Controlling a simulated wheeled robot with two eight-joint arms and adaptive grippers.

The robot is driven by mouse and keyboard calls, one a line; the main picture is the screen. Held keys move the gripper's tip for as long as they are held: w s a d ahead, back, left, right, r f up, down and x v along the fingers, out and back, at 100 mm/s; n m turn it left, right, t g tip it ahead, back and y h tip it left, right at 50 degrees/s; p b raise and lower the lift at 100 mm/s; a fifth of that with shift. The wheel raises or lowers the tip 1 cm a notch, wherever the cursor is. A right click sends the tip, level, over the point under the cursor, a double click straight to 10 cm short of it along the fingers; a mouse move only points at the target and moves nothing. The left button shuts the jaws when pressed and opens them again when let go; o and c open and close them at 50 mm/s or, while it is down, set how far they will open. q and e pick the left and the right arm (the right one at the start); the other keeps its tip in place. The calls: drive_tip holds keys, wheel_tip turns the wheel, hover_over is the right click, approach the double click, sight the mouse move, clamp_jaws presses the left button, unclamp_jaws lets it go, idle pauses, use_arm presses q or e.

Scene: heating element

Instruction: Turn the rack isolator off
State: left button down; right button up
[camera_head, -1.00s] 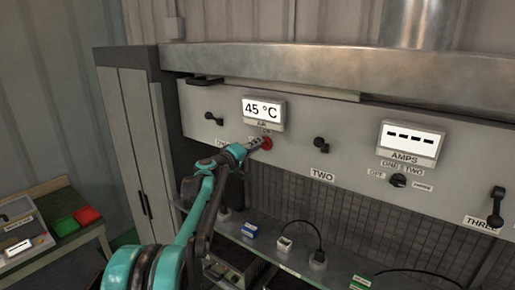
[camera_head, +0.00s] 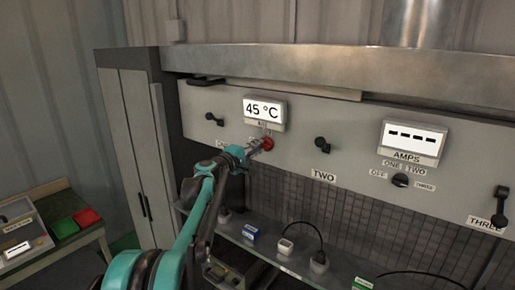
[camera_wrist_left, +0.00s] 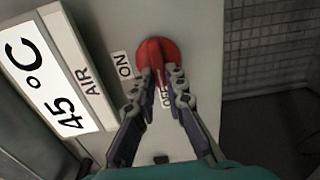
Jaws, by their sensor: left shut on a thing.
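The rack isolator is a red rotary knob (camera_head: 267,144) on the grey panel, below the display reading 45 °C. In the left wrist view the red knob (camera_wrist_left: 156,58) sits beside an ON label (camera_wrist_left: 124,66), with another label partly hidden behind the fingers. My left gripper (camera_head: 257,147) reaches it from the left, and its fingertips (camera_wrist_left: 162,75) are shut on the knob's grip. My right gripper is not in view.
The temperature display (camera_head: 264,112) is just above the knob. Black switches (camera_head: 322,144) and an AMPS display (camera_head: 411,143) are farther right. A shelf (camera_head: 290,262) with small boxes runs below the panel. A metal hood (camera_head: 320,72) overhangs it.

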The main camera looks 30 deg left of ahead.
use_arm(q)
drive_tip(key=c, duration=1.6)
unclamp_jaws()
drive_tip(key=shift+o, duration=0.2)
drive_tip(key=shift+s, duration=0.1)
drive_tip(key=s+a, duration=0.1)
drive_tip(key=s, duration=1.1)
drive_tip(key=shift+w+f, duration=0.1)
